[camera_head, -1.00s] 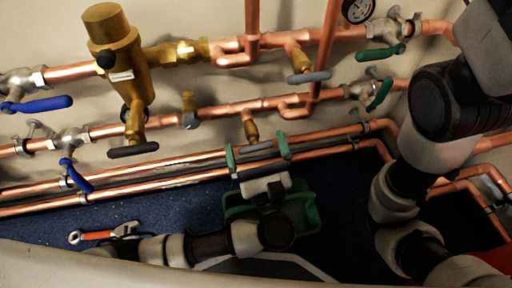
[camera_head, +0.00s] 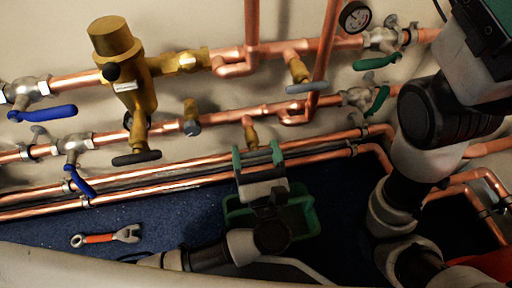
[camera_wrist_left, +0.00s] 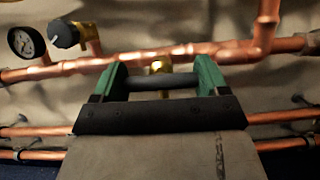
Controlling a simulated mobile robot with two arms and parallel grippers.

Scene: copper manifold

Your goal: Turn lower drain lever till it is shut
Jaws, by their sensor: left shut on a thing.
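The lower drain lever (camera_wrist_left: 160,82) is a dark grey bar below a short brass valve (camera_wrist_left: 160,66) on the lower copper pipe. In the left wrist view it lies crosswise, roughly parallel to the pipe, with one green finger at each end. My left gripper (camera_head: 258,155) is shut on it, below the brass drain valve (camera_head: 250,135) in the head view, where the fingers and palm largely hide the lever. My right arm stands at the right, and its fingertips are out of the picture.
Blue levers (camera_head: 46,113) are on the left and green levers (camera_head: 377,63) on the right. An upper grey lever (camera_head: 307,88) and another dark lever (camera_head: 137,158) hang nearby. A gauge (camera_head: 355,16) is at the top. A wrench (camera_head: 105,238) lies on the blue floor.

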